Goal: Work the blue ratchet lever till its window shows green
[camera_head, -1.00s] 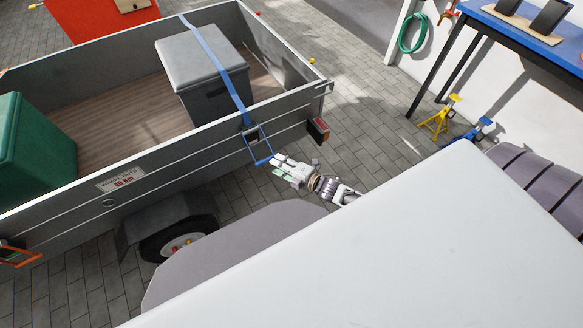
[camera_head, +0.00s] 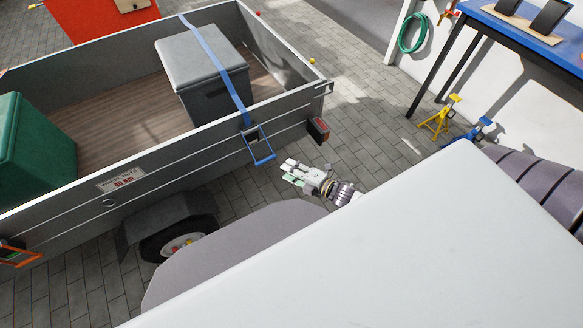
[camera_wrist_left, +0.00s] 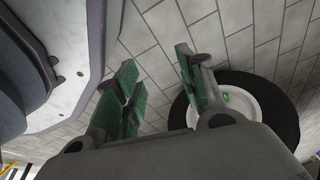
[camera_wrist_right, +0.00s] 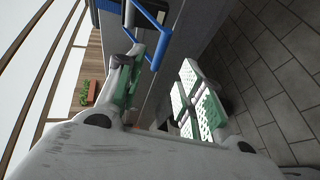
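The blue ratchet lever (camera_head: 259,146) hangs on the outside of the trailer's side wall, at the lower end of a blue strap (camera_head: 217,62) that runs over a grey box. In the right wrist view the blue lever frame (camera_wrist_right: 150,40) shows at the top, beyond the fingertips. Its window cannot be made out. My right gripper (camera_head: 287,171) is open and empty, a little right of and below the lever, apart from it; its spread fingers show in the right wrist view (camera_wrist_right: 157,90). My left gripper (camera_wrist_left: 158,82) is open and empty in the left wrist view, above paving near a wheel.
The grey trailer (camera_head: 180,139) holds the grey box (camera_head: 193,62) and a green box (camera_head: 35,145). A red tail lamp (camera_head: 318,130) sticks out right of the lever. An orange-handled ratchet (camera_head: 20,256) is at the left.

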